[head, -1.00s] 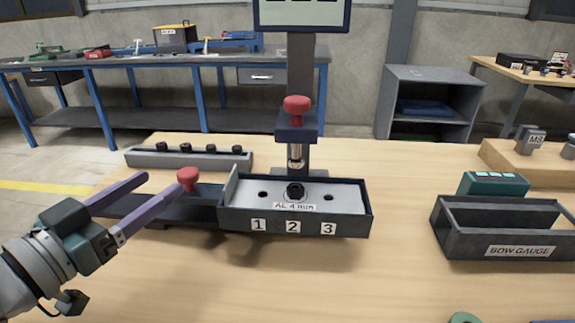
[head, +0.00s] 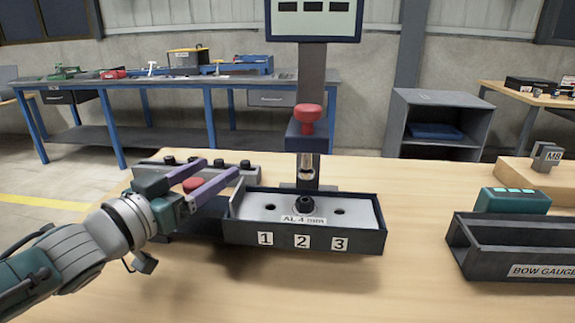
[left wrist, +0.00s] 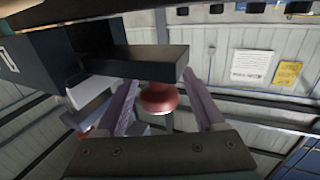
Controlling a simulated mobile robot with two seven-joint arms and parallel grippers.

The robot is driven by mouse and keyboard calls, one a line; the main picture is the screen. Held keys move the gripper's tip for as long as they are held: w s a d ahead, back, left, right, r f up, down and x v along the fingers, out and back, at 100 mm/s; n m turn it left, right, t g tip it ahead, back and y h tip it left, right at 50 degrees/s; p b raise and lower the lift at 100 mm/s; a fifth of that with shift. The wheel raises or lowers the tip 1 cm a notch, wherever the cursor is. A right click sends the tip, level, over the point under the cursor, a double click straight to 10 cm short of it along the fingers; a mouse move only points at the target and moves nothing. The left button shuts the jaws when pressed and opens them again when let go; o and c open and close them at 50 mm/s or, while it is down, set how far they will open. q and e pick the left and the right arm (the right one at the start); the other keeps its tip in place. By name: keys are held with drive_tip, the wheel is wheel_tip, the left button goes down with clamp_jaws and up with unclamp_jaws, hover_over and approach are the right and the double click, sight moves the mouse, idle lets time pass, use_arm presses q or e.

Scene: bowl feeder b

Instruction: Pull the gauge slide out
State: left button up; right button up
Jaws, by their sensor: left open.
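The gauge fixture (head: 310,238) is a dark tray marked 1, 2, 3, with a light plate (head: 352,204) labelled "AL 4 mm" inside. A dark, round part sits in the plate's middle hole, under the post's plunger. A dark flat slide piece (head: 190,230) extends from the tray's left end, largely hidden by my arm. A red knob (head: 193,184) stands at that side and also shows in the left wrist view (left wrist: 158,98). My left gripper (head: 220,168) is open, its purple fingers on either side of the knob. I cannot tell whether they touch it. My right gripper is out of view.
A post with a red-topped plunger (head: 307,114) and a screen stands behind the tray. A grey rack (head: 160,169) with several dark knobs lies behind my gripper. A box marked "BOW GAUGE" (head: 520,270) stands right. The table front is clear.

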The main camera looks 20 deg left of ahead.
use_arm(q)
clamp_jaws()
idle(0.5)
idle(0.9)
